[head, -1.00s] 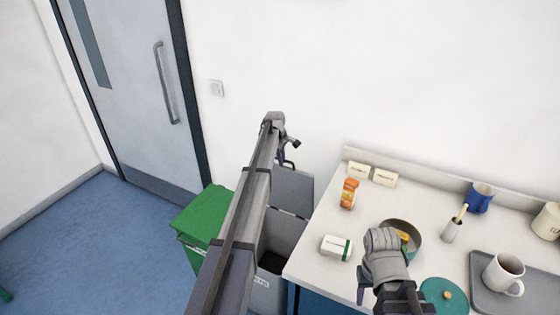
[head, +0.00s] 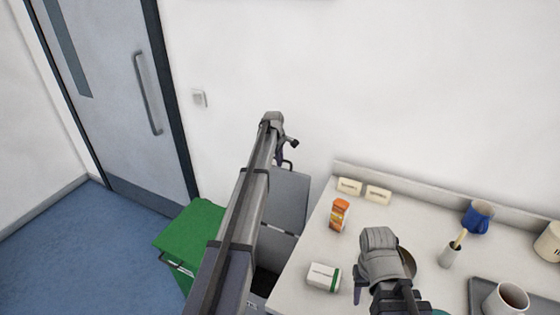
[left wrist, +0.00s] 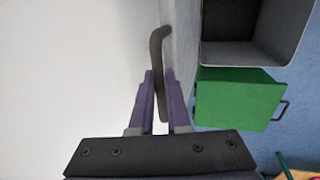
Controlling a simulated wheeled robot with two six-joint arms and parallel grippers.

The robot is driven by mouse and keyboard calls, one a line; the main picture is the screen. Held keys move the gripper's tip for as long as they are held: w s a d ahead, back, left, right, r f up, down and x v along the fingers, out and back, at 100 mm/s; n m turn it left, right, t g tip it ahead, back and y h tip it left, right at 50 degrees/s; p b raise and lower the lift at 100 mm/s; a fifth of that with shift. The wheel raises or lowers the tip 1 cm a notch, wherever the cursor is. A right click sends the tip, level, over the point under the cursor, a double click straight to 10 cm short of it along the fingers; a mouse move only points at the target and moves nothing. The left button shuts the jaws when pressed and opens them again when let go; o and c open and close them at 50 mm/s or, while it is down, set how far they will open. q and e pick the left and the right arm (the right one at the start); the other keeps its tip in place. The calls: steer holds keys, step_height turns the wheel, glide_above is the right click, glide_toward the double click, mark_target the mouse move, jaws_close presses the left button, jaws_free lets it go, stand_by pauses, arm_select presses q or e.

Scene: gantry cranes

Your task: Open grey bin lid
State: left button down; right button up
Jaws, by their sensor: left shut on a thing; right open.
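The grey bin lid (head: 287,195) stands raised, close to upright, near the wall. Its dark handle (head: 289,164) is at the top edge and also shows in the left wrist view (left wrist: 157,45). My left gripper (head: 286,150) is shut on this handle; in the left wrist view its purple fingers (left wrist: 160,85) lie on both sides of it. The grey bin's dark inside (head: 266,283) is partly hidden by my left arm. The left wrist view shows the bin's open mouth and rim (left wrist: 250,54). My right gripper (head: 372,292) is over the counter, open; its fingers are partly hidden.
A green bin (head: 190,232) stands left of the grey one. The counter (head: 312,245) to the right holds an orange carton (head: 340,214), a white box (head: 323,276), a blue mug (head: 478,216) and a tray (head: 480,288). A door (head: 110,90) is at the left.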

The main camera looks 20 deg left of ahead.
arm_select(q)
steer(key=c, duration=0.9)
jaws_free()
steer(key=shift+r, duration=0.1)
arm_select(e)
steer(key=shift+r, duration=0.1)
arm_select(q)
steer(key=p+v, duration=0.7)
steer(key=shift+s+r, duration=0.1)
steer(key=shift+r, duration=0.25)
arm_select(e)
step_height(320, 180, up, 7)
steer(key=shift+r, duration=0.2)
